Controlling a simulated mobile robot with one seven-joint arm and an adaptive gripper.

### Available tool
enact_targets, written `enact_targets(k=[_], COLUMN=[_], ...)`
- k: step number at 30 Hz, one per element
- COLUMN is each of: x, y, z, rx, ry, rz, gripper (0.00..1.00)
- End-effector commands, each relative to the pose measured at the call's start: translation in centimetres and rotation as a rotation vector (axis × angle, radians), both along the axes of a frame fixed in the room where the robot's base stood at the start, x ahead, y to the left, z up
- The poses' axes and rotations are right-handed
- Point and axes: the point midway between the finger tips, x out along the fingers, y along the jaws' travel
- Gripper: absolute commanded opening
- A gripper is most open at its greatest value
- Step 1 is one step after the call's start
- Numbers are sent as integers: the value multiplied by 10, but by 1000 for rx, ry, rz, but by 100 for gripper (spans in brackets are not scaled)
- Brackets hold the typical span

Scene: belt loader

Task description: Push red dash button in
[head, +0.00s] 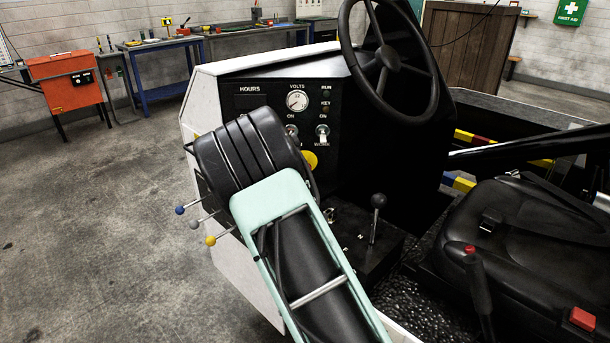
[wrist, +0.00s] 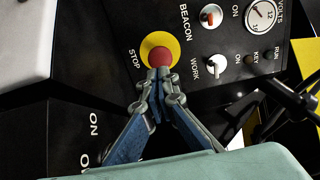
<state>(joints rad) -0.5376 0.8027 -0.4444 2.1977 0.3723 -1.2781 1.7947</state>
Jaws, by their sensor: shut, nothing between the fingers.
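The red dash button (wrist: 160,57) sits on a round yellow plate (wrist: 172,42) beside the STOP label in the wrist view. My gripper (wrist: 159,74) is shut and empty, with its fingertips at the lower edge of the red button; I cannot tell if they touch it. In the head view my dark wrist hides the gripper and the red button. Only part of the yellow plate (head: 310,160) shows there, on the black dash panel (head: 262,101).
The WORK switch (wrist: 215,62) and BEACON switch (wrist: 210,16) are close to the button. A steering wheel (head: 386,60) stands right of the panel. Knobbed levers (head: 210,240) stick out at the left, and a black-knobbed lever (head: 378,202) stands below the panel.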

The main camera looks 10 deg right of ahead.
Motion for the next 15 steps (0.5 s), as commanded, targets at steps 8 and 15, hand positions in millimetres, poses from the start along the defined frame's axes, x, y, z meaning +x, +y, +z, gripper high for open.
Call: enact_targets(k=[8, 15], x=[44, 58], y=[-6, -9], z=[0, 0], rx=[-2, 0], ry=[0, 1], rz=[1, 0], gripper=[0, 0])
